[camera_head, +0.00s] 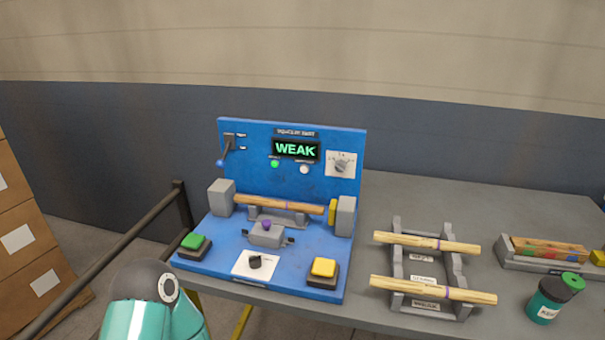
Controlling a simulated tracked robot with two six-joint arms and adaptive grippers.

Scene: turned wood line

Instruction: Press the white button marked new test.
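A small round white button (304,169) sits on the upright back of the blue test stand (230,165), below and right of the display's middle. A tiny label lies above it, too small to read. The display (296,150) reads WEAK in green letters. A small green round light or button (275,163) is to the left of the white one. Nothing covers the white button. A teal and dark part of my arm shows at the bottom left, well below the panel. Neither gripper is in view.
A wooden rod (290,206) lies between grey blocks on the stand. Green (193,240) and yellow (323,267) push buttons stand on its base. A rack (418,278) with two rods, a tray (530,265) and a teal container (547,302) are to the right.

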